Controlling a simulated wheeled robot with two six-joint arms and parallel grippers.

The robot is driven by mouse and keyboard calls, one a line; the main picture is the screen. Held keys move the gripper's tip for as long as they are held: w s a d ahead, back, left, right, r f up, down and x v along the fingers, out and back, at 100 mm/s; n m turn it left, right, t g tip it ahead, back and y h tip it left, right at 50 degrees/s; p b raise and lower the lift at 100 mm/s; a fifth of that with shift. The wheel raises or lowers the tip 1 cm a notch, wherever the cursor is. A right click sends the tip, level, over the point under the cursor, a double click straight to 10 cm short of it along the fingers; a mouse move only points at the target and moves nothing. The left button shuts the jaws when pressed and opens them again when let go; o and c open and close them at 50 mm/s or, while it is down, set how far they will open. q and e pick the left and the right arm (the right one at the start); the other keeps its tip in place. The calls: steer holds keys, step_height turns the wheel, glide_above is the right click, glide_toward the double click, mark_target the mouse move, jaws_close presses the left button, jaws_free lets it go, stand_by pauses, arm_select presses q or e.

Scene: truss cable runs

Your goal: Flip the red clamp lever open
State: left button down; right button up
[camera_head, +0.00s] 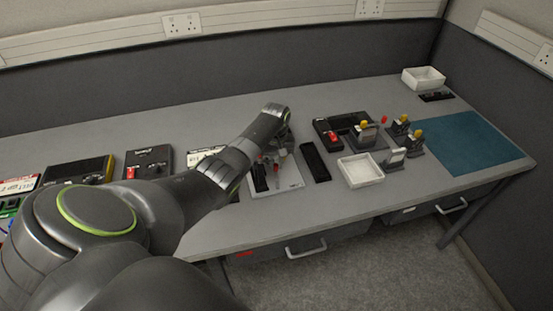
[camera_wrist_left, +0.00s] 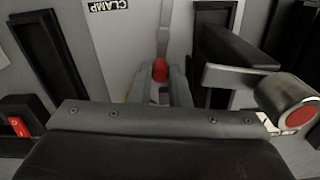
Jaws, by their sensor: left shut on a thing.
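The red clamp lever shows in the left wrist view as a red tip (camera_wrist_left: 160,70) on a thin grey bar, beside a label reading CLAMP. My left gripper (camera_wrist_left: 160,86) has one finger on each side of the red tip and is shut on it. In the head view my left gripper (camera_head: 281,146) reaches down over the pale fixture plate (camera_head: 288,184), and a small patch of red (camera_head: 283,153) shows by its fingers. The lever's pivot is hard to make out. My right gripper is not in view.
A black block with a grey arm and a red-faced cylinder (camera_wrist_left: 298,112) stands close right of the gripper in the wrist view. In the head view, a black narrow tray (camera_head: 315,161), a white tray (camera_head: 361,171) and yellow-knobbed fixtures (camera_head: 398,126) stand to the right. The blue mat (camera_head: 468,143) is clear.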

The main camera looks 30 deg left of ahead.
mark_target(276, 165)
arm_select(q)
steer(key=c, duration=1.4)
jaws_free()
steer(key=shift+o, duration=0.2)
step_height(276, 165, up, 18)
steer(key=shift+f, duration=0.25)
